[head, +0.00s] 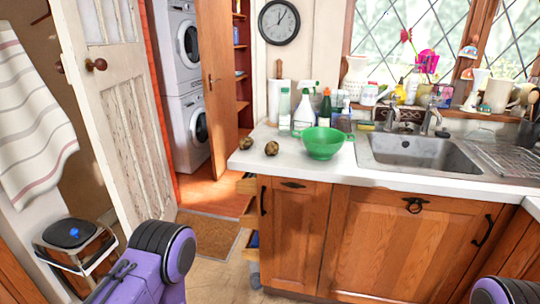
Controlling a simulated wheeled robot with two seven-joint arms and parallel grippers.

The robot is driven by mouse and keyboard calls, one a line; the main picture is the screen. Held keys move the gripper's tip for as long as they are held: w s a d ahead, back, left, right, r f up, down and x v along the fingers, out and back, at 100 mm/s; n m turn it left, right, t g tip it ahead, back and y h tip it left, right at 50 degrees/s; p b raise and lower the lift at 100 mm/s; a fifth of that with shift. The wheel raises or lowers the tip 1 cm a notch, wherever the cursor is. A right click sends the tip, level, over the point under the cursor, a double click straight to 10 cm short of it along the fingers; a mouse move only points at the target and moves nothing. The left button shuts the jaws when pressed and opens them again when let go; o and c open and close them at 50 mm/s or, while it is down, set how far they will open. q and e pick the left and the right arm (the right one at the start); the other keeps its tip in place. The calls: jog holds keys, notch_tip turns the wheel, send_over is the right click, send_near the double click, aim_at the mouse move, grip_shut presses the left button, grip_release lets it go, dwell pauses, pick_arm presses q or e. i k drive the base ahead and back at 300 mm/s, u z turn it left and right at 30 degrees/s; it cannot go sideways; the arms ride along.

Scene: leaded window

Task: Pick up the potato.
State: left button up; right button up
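Two small brown, mottled, roundish lumps that look like potatoes lie on the white counter, near its left end. One potato (246,143) is near the counter's left edge. The other potato (271,148) is just right of it and a little nearer, left of a green bowl. The two are apart. Purple parts of my arms show at the bottom left and bottom right corner, well short of the counter. Neither gripper shows, so I cannot see what they hold.
The green bowl (323,142) stands right of the potatoes, with several bottles (303,113) behind. A sink (420,154) is further right. Partly open drawers (248,186) stick out at the counter's left end. A white door (122,105) stands open on the left.

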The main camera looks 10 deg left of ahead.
aim_at(272, 147)
jog(key=u, duration=0.35)
jog(key=k, duration=0.2)
jog(key=z, duration=1.15)
jog(key=i, duration=0.9)
jog(key=u, duration=0.1)
